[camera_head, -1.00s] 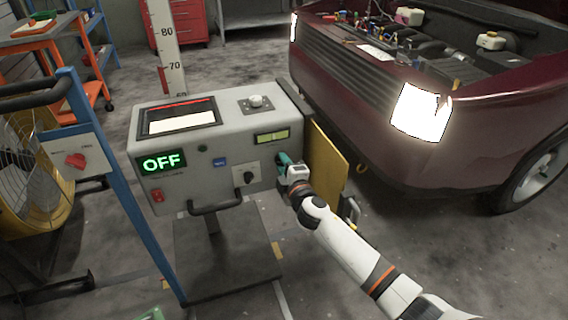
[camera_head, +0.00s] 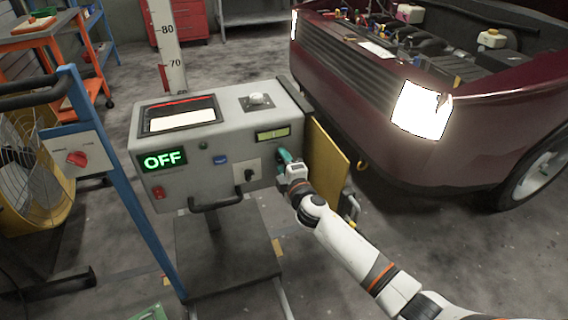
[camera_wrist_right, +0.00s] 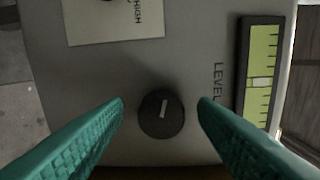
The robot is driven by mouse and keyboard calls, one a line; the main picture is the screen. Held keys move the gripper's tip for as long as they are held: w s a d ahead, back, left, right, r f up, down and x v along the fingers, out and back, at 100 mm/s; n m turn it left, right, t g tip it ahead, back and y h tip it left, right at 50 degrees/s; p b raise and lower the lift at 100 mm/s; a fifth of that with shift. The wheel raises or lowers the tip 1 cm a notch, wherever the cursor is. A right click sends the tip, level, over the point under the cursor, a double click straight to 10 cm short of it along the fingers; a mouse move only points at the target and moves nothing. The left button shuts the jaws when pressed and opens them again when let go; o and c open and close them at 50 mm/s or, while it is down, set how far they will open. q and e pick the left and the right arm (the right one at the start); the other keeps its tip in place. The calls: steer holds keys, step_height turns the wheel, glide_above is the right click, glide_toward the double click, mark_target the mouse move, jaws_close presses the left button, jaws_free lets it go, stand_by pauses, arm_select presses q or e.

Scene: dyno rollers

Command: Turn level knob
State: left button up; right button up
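The fingers are open. In the head view my right gripper (camera_head: 285,160) is at the right end of the box front and hides the knob. The level scale (camera_wrist_right: 262,82) is yellow-green with a pale marker near its middle, next to the word LEVEL. My left gripper is not in view.
A black selector knob (camera_head: 249,175) sits left of my gripper, above a black handle (camera_head: 216,203). The display (camera_head: 163,160) reads OFF. A yellow panel (camera_head: 326,160) stands right of the box. The red car (camera_head: 360,80) is behind, at the right.

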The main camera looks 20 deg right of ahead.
steer(key=shift+s, duration=0.2)
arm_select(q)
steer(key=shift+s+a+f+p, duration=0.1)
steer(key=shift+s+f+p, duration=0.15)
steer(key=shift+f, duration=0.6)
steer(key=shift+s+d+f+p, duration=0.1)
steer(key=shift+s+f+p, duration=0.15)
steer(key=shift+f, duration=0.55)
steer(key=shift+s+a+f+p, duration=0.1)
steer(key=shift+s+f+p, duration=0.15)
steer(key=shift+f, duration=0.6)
arm_select(e)
steer(key=s, duration=1.1)
steer(key=shift+s+d+r, duration=0.25)
steer(key=shift+s+d, duration=0.05)
steer(key=shift+s, duration=0.05)
